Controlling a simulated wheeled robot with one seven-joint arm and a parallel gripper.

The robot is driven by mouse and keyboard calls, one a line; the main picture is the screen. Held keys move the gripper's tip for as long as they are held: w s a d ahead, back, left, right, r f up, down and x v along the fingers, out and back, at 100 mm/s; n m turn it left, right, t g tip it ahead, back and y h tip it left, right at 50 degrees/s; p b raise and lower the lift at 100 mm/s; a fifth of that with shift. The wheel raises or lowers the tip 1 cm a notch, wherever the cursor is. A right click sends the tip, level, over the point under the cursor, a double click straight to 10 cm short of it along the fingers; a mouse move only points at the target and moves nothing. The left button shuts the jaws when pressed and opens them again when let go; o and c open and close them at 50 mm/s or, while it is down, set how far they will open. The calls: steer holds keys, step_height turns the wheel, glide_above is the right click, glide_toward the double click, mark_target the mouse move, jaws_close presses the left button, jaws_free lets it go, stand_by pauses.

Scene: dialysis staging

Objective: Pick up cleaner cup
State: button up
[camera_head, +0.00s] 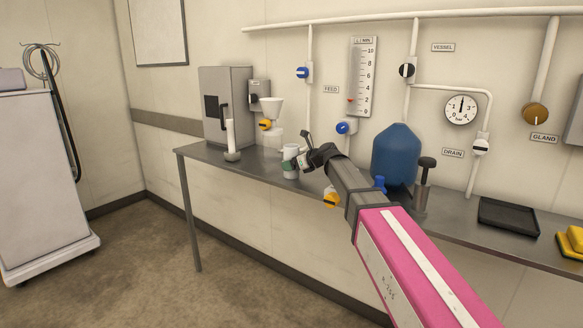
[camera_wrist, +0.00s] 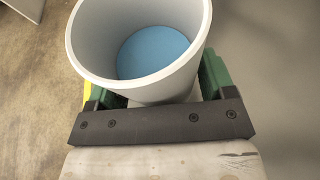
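In the wrist view the cup (camera_wrist: 92,38) is seen from above at a slant, with blue at the bottom inside. My gripper (camera_head: 302,163) is at the cup's right side in the head view. In the wrist view my gripper (camera_wrist: 163,90) has its green fingers apart, one on each side of the cup. The cup hides part of the left finger and the fingertips. I cannot tell whether they press on it.
A white funnel (camera_head: 273,107) with a yellow valve and a white candle-like post (camera_head: 231,137) stand left of the cup. A blue vessel (camera_head: 396,155) stands to the right behind my arm. A black tray (camera_head: 508,216) and yellow sponges (camera_head: 570,243) lie further right on the bench (camera_head: 460,222).

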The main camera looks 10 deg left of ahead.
steer(key=c, duration=0.8)
steer(key=shift+r, duration=0.2)
